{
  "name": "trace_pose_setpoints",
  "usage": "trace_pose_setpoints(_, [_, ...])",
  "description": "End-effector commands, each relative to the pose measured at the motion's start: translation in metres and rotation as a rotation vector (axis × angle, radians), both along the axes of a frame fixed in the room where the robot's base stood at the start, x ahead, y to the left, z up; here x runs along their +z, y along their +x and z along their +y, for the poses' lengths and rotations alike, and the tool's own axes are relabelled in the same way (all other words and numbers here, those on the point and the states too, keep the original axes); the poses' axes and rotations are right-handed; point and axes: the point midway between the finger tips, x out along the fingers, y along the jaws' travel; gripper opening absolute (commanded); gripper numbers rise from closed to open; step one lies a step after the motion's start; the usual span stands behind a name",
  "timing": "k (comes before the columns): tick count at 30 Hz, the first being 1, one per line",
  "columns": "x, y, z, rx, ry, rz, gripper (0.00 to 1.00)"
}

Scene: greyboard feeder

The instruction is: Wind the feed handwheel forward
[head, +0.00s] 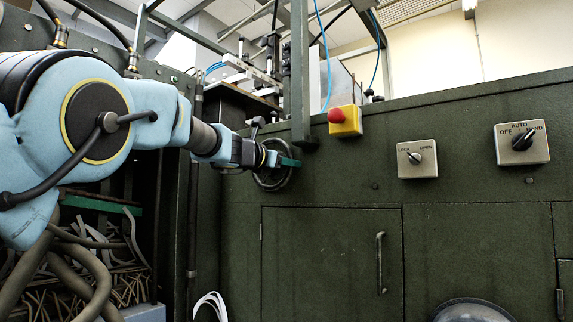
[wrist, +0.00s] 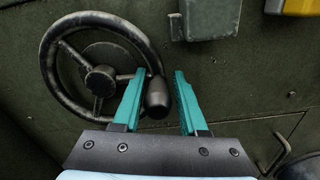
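The feed handwheel (wrist: 60,86) is a dark, worn, spoked wheel on the green machine panel. It fills the upper left of the wrist view and shows partly behind my gripper in the head view (head: 273,186). Its dark handle knob (wrist: 157,97) sticks out at the rim's lower right. My gripper (wrist: 160,75) has its two teal fingers apart, with the knob between them. The knob is close to the left finger, and a gap shows to the right finger. In the head view my gripper (head: 289,162) is at the wheel's upper right, its far finger hidden.
A red stop button on a yellow box (head: 345,121) is right of the wheel. Two grey switch boxes (head: 417,159) (head: 522,143) are further right. A green upright post (head: 300,75) stands just above the wheel. A cabinet door with a handle (head: 381,262) is below.

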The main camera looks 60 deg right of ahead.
Motion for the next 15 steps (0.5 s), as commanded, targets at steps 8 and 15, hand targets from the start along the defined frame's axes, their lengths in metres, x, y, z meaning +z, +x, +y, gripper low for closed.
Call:
trace_pose_setpoints(8, [0.0002,0.0007,0.0001,0.002,0.000,0.001,0.59])
trace_pose_setpoints(15, [0.0001,0.0022,0.0061,0.004,-0.001,0.002,0.59])
